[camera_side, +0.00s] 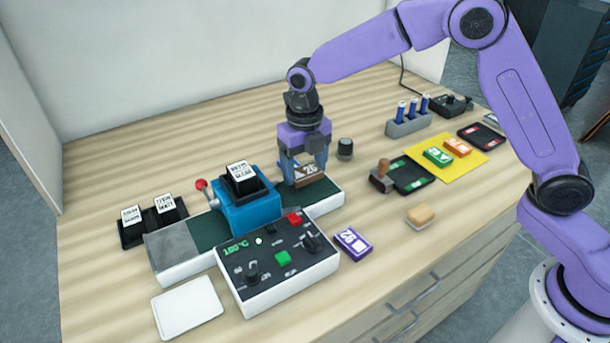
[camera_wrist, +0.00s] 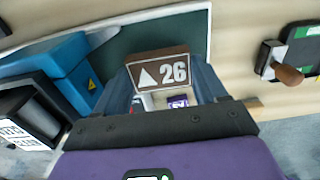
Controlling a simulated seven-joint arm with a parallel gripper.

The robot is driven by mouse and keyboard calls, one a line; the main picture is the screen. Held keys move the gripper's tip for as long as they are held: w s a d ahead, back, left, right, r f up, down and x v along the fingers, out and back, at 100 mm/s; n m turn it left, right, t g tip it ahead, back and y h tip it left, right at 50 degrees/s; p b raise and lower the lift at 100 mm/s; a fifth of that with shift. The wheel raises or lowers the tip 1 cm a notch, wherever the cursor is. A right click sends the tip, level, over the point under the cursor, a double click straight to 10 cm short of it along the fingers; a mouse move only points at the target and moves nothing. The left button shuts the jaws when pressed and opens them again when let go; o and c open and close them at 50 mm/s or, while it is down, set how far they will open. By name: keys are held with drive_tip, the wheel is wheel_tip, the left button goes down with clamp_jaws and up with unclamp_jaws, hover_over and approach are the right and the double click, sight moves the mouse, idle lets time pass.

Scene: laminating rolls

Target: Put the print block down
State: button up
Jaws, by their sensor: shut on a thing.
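My gripper (camera_side: 303,168) is shut on a brown print block (camera_side: 309,174) marked with a white triangle and 26. The block also shows between the fingers in the wrist view (camera_wrist: 158,71). It is over the right end of the dark green bed (camera_side: 319,193), to the right of the blue press (camera_side: 246,210). I cannot tell whether its underside touches the bed. A purple print block (camera_side: 352,243) lies on the table in front. A green block (camera_side: 437,156) and an orange block (camera_side: 457,146) lie on a yellow mat (camera_side: 467,162).
A control panel (camera_side: 275,262) stands in front of the bed. A wooden-handled stamp (camera_side: 382,176) sits by a dark pad (camera_side: 414,177) to the right. A dark round knob (camera_side: 344,148) is just behind my gripper. Bare table lies around the sponge-like block (camera_side: 421,215).

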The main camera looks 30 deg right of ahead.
sight(305, 171)
drive_tip(key=shift+f, duration=1.4)
drive_tip(key=shift+f, duration=0.15)
drive_tip(key=o, duration=1)
drive_tip(key=shift+o, duration=0.2)
wheel_tip(305, 171, up, 12)
drive_tip(key=shift+f, duration=0.2)
drive_tip(key=shift+r, duration=0.35)
drive_tip(key=shift+s, duration=0.15)
